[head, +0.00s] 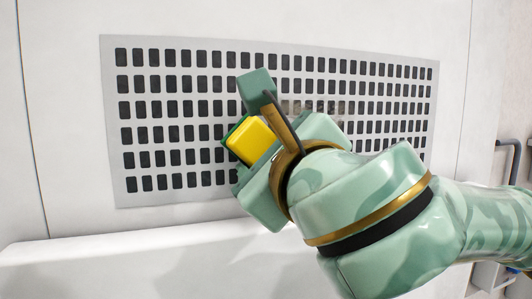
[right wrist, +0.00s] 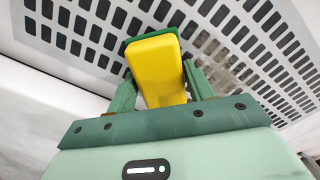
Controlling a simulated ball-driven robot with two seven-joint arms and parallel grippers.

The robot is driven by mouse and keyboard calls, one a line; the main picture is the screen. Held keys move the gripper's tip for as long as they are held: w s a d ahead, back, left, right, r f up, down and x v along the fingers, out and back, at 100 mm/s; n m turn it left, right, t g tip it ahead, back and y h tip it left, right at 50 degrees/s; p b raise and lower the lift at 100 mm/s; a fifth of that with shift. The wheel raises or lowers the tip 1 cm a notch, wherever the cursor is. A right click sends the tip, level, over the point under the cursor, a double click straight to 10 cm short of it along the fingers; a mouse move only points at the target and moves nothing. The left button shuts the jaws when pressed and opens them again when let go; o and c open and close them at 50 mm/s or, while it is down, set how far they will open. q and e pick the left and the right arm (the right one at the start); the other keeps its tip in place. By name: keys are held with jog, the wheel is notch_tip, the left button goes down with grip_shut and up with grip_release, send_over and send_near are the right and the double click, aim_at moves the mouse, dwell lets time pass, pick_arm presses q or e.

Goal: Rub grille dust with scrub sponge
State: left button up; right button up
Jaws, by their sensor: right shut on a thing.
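The grille (head: 150,49) is a light grey panel with rows of dark slots on a white wall. It also fills the top of the right wrist view (right wrist: 91,47). A brownish dust patch (head: 312,106) shows on the grille just right of my right gripper, partly hidden by it. My right gripper (head: 247,126) is in front of the middle of the grille. It is shut on the scrub sponge (head: 250,142), yellow with a green side. In the right wrist view, the sponge (right wrist: 158,68) sits between the fingers, its green side toward the grille. I cannot tell whether it touches.
A white ledge (head: 120,262) runs below the grille. A dark bent pipe or handle (head: 515,150) is at the far right. The left part of the grille is clear of my arm.

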jog(key=shift+x, duration=0.9)
